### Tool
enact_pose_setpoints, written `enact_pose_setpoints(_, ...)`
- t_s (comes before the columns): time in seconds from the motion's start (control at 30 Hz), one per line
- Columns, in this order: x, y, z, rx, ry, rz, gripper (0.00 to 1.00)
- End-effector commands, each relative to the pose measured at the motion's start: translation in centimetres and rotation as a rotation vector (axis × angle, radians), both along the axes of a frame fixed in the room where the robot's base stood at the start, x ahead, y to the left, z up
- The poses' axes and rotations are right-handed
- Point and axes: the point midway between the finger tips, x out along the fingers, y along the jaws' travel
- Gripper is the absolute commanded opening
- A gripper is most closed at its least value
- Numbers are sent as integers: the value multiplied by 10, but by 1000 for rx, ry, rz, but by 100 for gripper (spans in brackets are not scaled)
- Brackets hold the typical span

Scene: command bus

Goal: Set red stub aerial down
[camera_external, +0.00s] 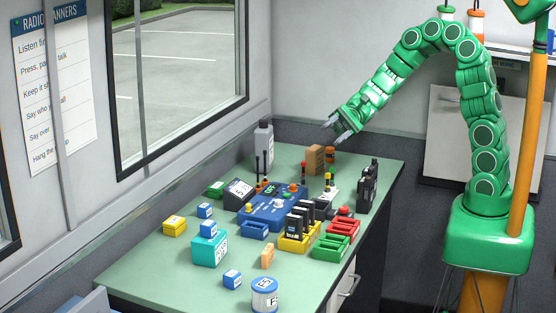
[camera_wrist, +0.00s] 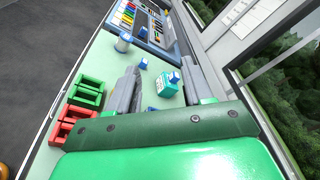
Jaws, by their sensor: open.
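My gripper (camera_external: 336,132) is high above the back of the green table (camera_external: 135,275), open, with nothing seen between its fingers. The fingers also show in the wrist view (camera_wrist: 166,85), spread apart. A small upright stub with red on it (camera_external: 303,170) stands near the back middle of the table, left of the brown block. Another slim stub with yellow and red bands (camera_external: 327,181) stands just to its right. Both are too small to tell which is the red stub aerial. Neither can be made out in the wrist view.
A blue radio-like unit (camera_external: 270,211) fills the table's middle, with two black aerials at its back left. A brown block (camera_external: 316,158) and grey bottle (camera_external: 264,145) stand at the back. The front left has bare room.

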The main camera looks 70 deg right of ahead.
Motion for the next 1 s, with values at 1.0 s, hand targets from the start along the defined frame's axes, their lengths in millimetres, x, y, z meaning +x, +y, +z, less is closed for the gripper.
enact_pose_setpoints(1.0,171,-201,-139,421,351,-773,50)
